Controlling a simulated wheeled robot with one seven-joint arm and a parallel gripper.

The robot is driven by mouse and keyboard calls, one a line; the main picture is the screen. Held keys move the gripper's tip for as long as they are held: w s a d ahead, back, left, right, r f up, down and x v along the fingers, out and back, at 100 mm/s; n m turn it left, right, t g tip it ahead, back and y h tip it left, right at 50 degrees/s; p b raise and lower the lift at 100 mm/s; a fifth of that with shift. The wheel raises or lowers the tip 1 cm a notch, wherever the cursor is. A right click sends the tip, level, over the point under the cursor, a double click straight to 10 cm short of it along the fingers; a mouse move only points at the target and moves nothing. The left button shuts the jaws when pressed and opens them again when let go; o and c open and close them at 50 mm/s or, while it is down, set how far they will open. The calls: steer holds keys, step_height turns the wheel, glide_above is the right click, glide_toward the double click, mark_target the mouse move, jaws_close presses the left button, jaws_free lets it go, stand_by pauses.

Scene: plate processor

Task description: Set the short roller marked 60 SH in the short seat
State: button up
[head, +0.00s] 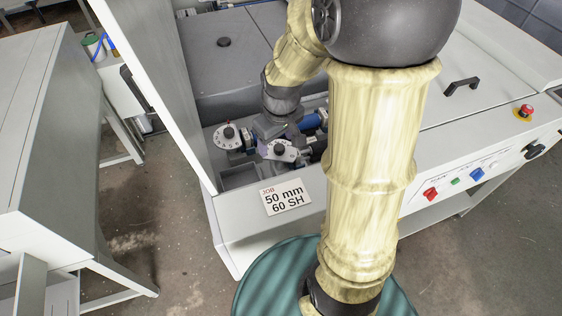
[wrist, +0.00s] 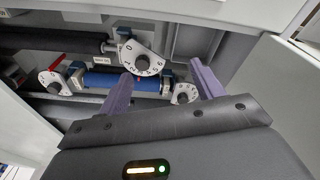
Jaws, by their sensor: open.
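A blue roller (wrist: 100,81) lies in the machine's bay, its ends at round fittings beside white numbered dials. I cannot read a marking on it, nor tell if it is the 60 SH one. My gripper (wrist: 162,69) is open, with its two purple fingers apart. The left finger crosses in front of the blue roller and the right finger stands beyond its right end. I cannot tell whether they touch it. In the head view my gripper (head: 274,126) is down in the bay, hiding part of it. A blue roller end (head: 313,121) shows right of it.
A left dial (wrist: 53,83), a right dial (wrist: 185,94) and a larger upper dial (wrist: 142,59) crowd the bay. A dark roller (wrist: 45,41) runs behind. A job card (head: 286,197) reading "50 mm 60 SH" lies on the front ledge. The raised white panel (head: 150,75) stands close left.

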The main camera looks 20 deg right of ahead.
steer(key=s+m, duration=0.1)
steer(key=s, duration=0.1)
steer(key=s+a+m, duration=0.1)
steer(key=s, duration=0.2)
steer(key=s+m, duration=0.2)
steer(key=shift+s+a+t, duration=0.2)
steer(key=shift+a+t, duration=0.1)
steer(key=shift+t, duration=0.1)
steer(key=shift+w, duration=0.15)
stand_by(0.4)
